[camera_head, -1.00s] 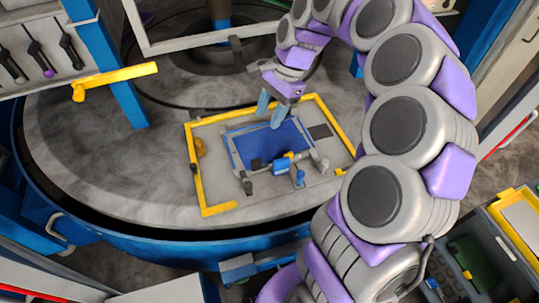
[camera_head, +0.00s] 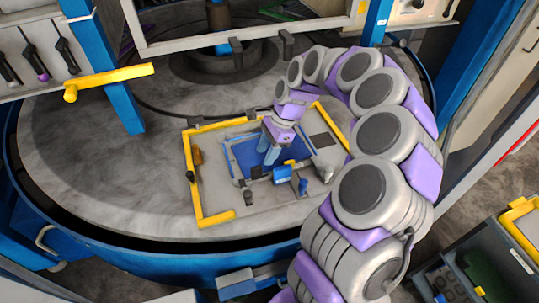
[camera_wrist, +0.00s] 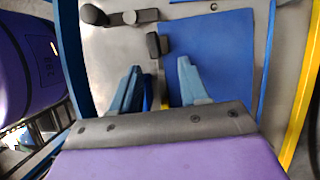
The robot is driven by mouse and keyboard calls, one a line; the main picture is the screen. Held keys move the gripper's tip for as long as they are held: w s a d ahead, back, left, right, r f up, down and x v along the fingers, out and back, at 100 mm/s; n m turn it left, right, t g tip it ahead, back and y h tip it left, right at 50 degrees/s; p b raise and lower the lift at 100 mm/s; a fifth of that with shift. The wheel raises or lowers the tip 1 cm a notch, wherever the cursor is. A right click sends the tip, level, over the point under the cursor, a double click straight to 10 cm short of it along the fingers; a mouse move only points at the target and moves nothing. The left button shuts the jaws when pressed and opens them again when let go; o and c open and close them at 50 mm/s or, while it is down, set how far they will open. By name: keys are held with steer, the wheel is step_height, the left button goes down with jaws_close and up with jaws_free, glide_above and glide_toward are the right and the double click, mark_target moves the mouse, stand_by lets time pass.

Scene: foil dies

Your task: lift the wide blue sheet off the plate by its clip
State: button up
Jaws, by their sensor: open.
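The wide blue sheet (camera_head: 243,158) lies flat on the grey plate (camera_head: 217,190), inside a yellow corner frame. In the wrist view the sheet (camera_wrist: 220,50) fills the area right of centre. My gripper (camera_head: 268,158) is open, its two blue fingers pointing down over the sheet. In the wrist view a dark block (camera_wrist: 158,44) stands at the sheet's left edge, just beyond and between the fingertips (camera_wrist: 159,70). A narrow yellow and blue piece shows between the fingers, partly hidden. I cannot tell which of these is the clip.
A blue cylinder-like part (camera_head: 282,174) on a grey bar stands at the sheet's front edge, close to my fingers. A yellow frame (camera_head: 215,218) borders the plate. A yellow handle (camera_head: 110,80) juts in at the left. The turntable (camera_head: 110,180) left of the plate is clear.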

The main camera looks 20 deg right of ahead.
mark_target(261, 167)
steer(key=shift+s+b+x, duration=0.1)
steer(key=shift+b+x, duration=0.3)
steer(key=shift+x, duration=1.15)
steer(key=shift+s+b+x, duration=0.15)
steer(key=shift+b+x, duration=0.25)
steer(key=shift+x, duration=1.15)
steer(key=shift+d, duration=0.15)
jaws_close()
